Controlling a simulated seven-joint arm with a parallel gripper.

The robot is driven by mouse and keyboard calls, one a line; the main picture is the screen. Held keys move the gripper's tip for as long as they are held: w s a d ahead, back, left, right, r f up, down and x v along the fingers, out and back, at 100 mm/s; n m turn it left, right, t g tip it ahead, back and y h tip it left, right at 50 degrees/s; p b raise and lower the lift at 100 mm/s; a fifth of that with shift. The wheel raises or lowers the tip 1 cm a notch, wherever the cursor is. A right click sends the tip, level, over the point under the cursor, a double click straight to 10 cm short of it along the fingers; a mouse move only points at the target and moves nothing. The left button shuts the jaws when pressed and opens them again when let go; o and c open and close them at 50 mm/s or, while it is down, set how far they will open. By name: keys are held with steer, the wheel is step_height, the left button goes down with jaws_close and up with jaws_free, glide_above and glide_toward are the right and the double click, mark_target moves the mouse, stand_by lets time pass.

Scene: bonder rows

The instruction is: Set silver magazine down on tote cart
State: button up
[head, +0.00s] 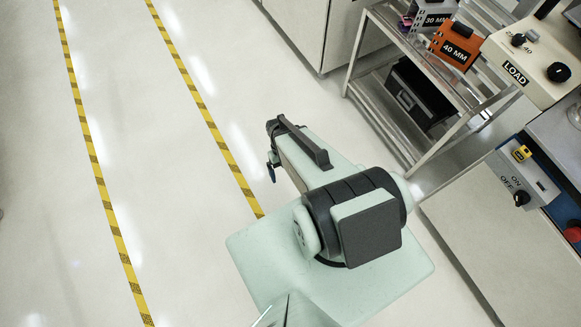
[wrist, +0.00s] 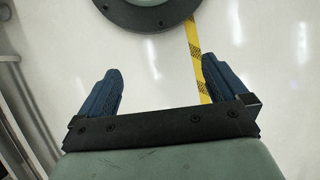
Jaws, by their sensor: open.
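My gripper (wrist: 161,70) is open in the wrist view, its two blue fingers wide apart with nothing but floor between them. In the head view my gripper (head: 272,165) is partly hidden behind my arm, over the open floor left of the cart. A metal cart (head: 403,148) with slatted shelves, apparently the tote cart, stands at the upper right. A grey box labelled 30 MM (head: 434,19) stands on its top; I cannot tell whether it is the silver magazine. No other silver magazine is recognisable.
An orange 40 MM box (head: 457,46) stands beside the grey one. A black tote (head: 418,93) is on the lower shelf. A LOAD machine (head: 535,62) and an ON/OFF switch box (head: 523,178) are at the right. The floor at left, with yellow-black tape lines (head: 92,158), is clear.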

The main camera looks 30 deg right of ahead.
steer(key=s+a+g+h, duration=0.1)
steer(key=s+a, duration=0.3)
steer(key=s, duration=0.7)
steer(key=shift+s+a+n+g, duration=0.15)
steer(key=shift+s+n+g, duration=0.05)
steer(key=shift+n+g, duration=0.2)
